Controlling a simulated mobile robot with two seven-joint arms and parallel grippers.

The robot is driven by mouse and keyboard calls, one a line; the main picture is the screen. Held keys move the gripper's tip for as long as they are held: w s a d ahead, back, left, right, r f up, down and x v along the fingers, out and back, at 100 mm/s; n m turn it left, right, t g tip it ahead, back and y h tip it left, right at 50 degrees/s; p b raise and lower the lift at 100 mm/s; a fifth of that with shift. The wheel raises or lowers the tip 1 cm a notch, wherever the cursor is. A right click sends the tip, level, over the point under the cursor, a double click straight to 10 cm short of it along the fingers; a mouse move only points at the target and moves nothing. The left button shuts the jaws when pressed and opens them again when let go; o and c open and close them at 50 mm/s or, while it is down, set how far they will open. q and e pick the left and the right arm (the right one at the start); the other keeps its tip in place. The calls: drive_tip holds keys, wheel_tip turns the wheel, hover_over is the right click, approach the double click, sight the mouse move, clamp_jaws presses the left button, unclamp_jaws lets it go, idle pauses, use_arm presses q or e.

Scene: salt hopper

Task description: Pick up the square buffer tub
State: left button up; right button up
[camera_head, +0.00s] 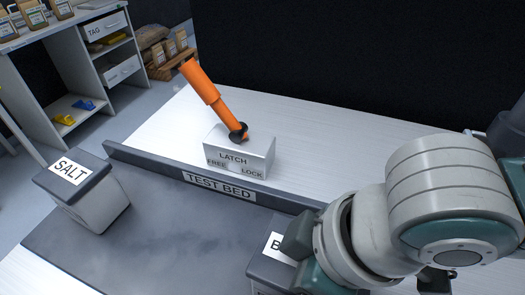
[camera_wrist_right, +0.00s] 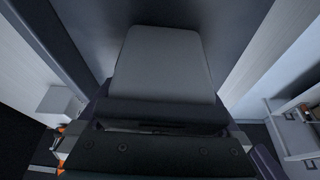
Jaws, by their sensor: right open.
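A dark-lidded tub (camera_head: 262,268) with a white label starting with "B" stands at the bottom centre of the head view, partly hidden by my right arm. The rest of its label is covered. My right gripper (camera_head: 300,238) is right at this tub's lid, and is open. Whether its fingers touch the tub is hidden. In the right wrist view a pale grey tapered tub body (camera_wrist_right: 163,62) with a dark lid lies just ahead of the gripper; no label shows there. My left gripper is not in view.
A tub labelled SALT (camera_head: 95,205) stands at the left of the grey test bed (camera_head: 170,240). Behind the bed's raised rail, a LATCH block (camera_head: 240,153) carries an orange lever (camera_head: 212,95) leaning left. White shelves (camera_head: 70,75) stand at the upper left.

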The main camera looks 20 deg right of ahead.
drive_tip(key=shift+c, duration=0.2)
drive_tip(key=c, duration=1.4)
drive_tip(key=shift+r, duration=0.2)
